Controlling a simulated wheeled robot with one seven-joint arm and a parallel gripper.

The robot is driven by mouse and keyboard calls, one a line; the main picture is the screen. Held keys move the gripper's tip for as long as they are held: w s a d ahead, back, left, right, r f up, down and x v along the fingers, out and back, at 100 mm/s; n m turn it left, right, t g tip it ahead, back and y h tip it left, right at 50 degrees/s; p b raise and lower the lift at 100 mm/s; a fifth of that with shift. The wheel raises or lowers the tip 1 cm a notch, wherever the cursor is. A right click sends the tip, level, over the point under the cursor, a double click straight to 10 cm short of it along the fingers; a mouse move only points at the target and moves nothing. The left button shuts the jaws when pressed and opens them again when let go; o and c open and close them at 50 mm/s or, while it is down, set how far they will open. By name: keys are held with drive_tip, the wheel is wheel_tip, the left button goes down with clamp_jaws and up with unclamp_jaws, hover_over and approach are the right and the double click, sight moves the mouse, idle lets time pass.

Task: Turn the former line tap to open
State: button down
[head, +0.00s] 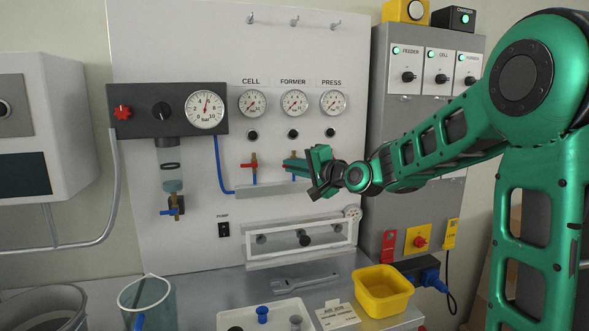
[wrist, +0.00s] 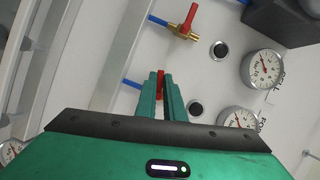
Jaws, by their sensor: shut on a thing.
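The former line tap is mostly hidden behind my fingers in the head view, under the FORMER gauge (head: 294,103). In the wrist view its red handle (wrist: 160,84) shows between my two green fingertips. My gripper (head: 291,166) reaches in from the right at the panel; in the wrist view my gripper (wrist: 162,88) is shut on that handle. A blue hose (wrist: 131,83) runs to this tap.
The CELL tap (head: 249,166) with its red handle is close on the left; it also shows in the wrist view (wrist: 188,22). A grey ledge (head: 257,193) runs below the taps. A control cabinet (head: 385,150) stands right. A yellow bin (head: 383,290) is on the bench.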

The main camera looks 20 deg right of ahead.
drive_tip(key=shift+d+f+n+g+h, duration=0.35)
drive_tip(key=shift+n+h, duration=0.7)
drive_tip(key=shift+n, duration=0.8)
drive_tip(key=shift+d+f+n+g+h, duration=0.15)
drive_tip(key=shift+f+n+g+h, duration=0.25)
drive_tip(key=shift+n+h, duration=1.05)
drive_tip(key=shift+d+f+n+g+h, duration=0.25)
drive_tip(key=shift+n+g+h, duration=0.35)
drive_tip(key=shift+n, duration=1.6)
drive_tip(key=c, duration=1.9)
unclamp_jaws()
drive_tip(key=shift+o, duration=0.2)
drive_tip(key=shift+r, duration=0.1)
drive_tip(key=shift+r, duration=0.1)
